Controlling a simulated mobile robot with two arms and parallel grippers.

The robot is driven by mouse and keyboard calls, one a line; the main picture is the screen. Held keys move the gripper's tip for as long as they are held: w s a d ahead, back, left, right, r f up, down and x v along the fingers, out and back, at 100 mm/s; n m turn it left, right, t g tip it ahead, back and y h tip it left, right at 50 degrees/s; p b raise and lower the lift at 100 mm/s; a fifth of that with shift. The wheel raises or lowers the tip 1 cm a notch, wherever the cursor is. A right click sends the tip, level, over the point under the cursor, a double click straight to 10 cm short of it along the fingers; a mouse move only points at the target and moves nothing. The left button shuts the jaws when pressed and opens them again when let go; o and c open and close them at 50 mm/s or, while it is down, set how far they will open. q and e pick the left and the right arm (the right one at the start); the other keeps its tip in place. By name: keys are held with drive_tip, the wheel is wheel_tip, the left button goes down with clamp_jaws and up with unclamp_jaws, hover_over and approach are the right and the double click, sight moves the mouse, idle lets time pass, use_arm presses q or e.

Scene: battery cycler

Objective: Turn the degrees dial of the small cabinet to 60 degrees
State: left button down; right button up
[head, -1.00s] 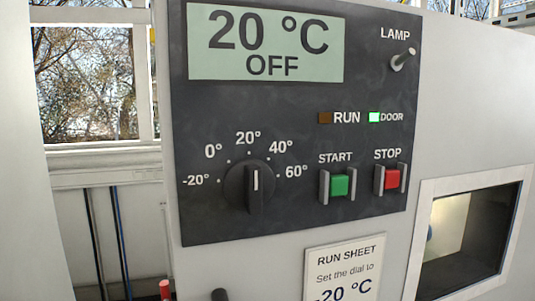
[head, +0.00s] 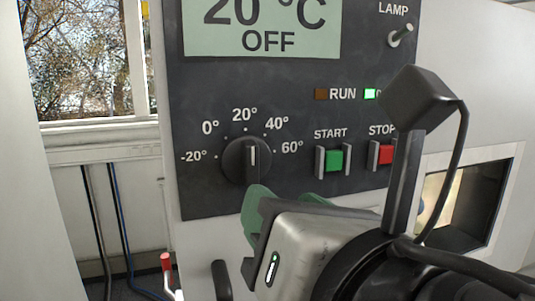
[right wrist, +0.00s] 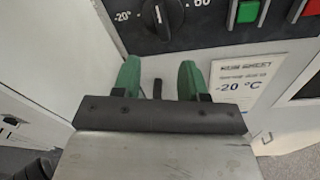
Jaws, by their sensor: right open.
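The degrees dial (head: 246,160) is a round black knob on the dark control panel, with marks from -20° to 60°. Its white line points up, near the 20° mark. The display (head: 262,27) above reads 20 °C OFF. My right gripper (head: 284,197), with green fingers, is open and empty, just below and to the right of the dial in the head view. In the right wrist view the dial (right wrist: 162,14) is at the top edge, beyond and between the two fingertips (right wrist: 159,72), apart from them. My left gripper is out of view.
The green START button (head: 334,160) and red STOP button (head: 386,153) sit right of the dial between guards. The lamp switch (head: 402,35) sticks out at upper right. A run sheet (right wrist: 240,80) showing -20 °C is below the panel. A dark handle (head: 222,279) protrudes lower left.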

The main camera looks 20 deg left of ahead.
sight(253, 158)
drive_tip(key=w+a+n+p, duration=0.1)
drive_tip(key=w, duration=0.1)
drive_tip(key=w+a+r+n+t+p, duration=0.1)
drive_tip(key=w+a+p, duration=0.1)
drive_tip(key=w+a+r+p, duration=0.1)
drive_tip(key=w+p, duration=0.1)
drive_tip(key=shift+w+a+r+n+t+h, duration=0.2)
drive_tip(key=shift+w+a+n+t+h, duration=0.1)
drive_tip(key=shift+a+n+h, duration=0.1)
drive_tip(key=shift+w+a+f, duration=0.15)
drive_tip(key=shift+w, duration=0.1)
drive_tip(key=shift+c, duration=0.3)
clamp_jaws()
